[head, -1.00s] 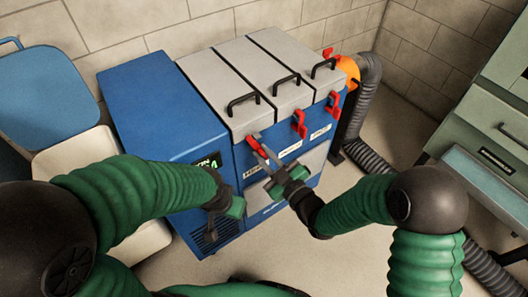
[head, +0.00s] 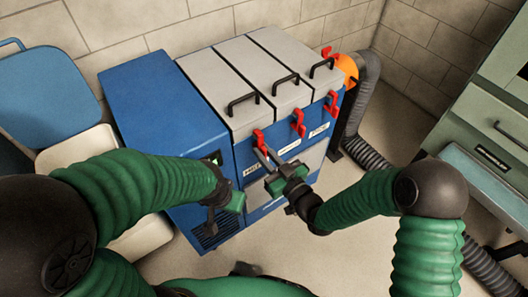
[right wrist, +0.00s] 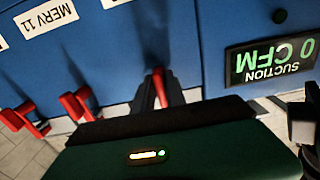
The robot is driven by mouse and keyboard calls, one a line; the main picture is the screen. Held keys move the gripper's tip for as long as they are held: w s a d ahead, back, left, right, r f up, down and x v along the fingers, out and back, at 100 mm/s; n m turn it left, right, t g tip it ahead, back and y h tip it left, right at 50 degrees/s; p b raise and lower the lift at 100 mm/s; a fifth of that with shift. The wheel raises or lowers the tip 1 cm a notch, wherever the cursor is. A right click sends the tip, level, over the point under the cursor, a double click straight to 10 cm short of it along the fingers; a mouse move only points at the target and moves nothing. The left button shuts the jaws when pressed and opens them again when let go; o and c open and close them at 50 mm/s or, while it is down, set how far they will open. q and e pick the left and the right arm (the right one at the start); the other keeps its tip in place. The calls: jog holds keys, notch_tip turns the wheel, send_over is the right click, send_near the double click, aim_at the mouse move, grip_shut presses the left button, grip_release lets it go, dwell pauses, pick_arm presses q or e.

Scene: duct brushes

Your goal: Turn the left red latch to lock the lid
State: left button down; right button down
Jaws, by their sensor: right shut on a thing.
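The blue cabinet (head: 165,100) has three shut grey lids with black handles. The left red latch (head: 259,137) is on the front edge of the left lid (head: 215,92) and stands nearly upright. My right gripper (head: 265,154) is shut on the lower part of this latch. In the right wrist view the latch (right wrist: 158,82) shows as a red piece between the fingers, its lower end hidden. My left gripper (head: 236,203) hangs low in front of the cabinet, apart from the latch; its fingers cannot be made out.
Two more red latches, the middle one (head: 299,122) and the right one (head: 333,103), are on the same front. A display (right wrist: 272,62) reads "SUCTION 0 CFM". A grey hose (head: 362,100) runs at the right, and a green cabinet (head: 490,125) stands beyond it.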

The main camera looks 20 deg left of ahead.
jog(key=shift+f, duration=0.1)
jog(key=c, duration=1.5)
grip_release()
jog(key=p+v, duration=0.3)
jog(key=v, duration=1.3)
jog(key=shift+s+d, duration=0.25)
jog(key=shift+d, duration=0.05)
